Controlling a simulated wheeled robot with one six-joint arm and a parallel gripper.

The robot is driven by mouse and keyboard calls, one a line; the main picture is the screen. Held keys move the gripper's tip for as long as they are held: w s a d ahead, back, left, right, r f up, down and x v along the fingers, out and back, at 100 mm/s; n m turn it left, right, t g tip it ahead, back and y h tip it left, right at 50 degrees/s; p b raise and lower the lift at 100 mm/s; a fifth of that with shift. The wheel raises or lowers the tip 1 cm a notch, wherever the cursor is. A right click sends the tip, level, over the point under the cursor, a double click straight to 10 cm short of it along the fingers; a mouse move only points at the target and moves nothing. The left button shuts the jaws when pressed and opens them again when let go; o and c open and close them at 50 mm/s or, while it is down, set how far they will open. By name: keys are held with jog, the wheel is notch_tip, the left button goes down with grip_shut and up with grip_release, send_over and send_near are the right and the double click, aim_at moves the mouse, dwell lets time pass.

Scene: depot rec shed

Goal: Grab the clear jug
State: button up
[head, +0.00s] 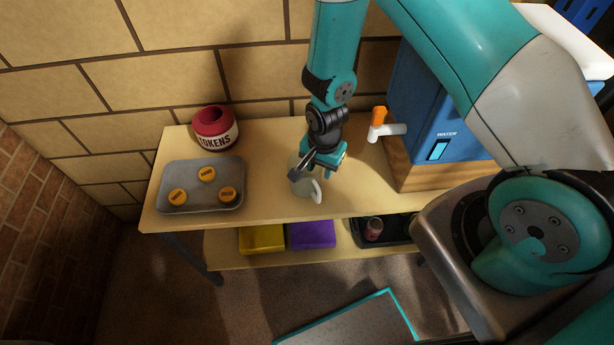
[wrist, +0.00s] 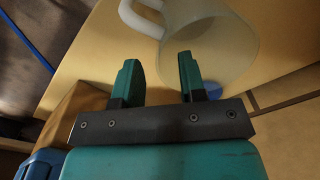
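The clear jug (head: 303,187) stands on the table top below my gripper in the head view. It is translucent, with a white handle on its right side. In the wrist view the jug (wrist: 228,45) fills the upper right, its handle at the top middle. My gripper (head: 319,167) is open and empty, with a gap between its two fingers in the wrist view (wrist: 158,78). The right finger overlaps the jug's near side in that view; I cannot tell whether they touch. My gripper hides part of the jug in the head view.
A blue water dispenser (head: 418,105) with an orange-handled tap (head: 379,118) stands on a wooden block to the right. A red token pot (head: 215,128) and a grey tray (head: 200,200) with yellow tokens are to the left. A lower shelf holds yellow and purple bins (head: 311,235).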

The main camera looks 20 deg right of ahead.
aim_at(320, 174)
jog(key=shift+w+f+p, duration=0.1)
jog(key=shift+f+p, duration=0.35)
jog(key=shift+f, duration=1.35)
grip_shut()
jog(key=shift+r, duration=0.15)
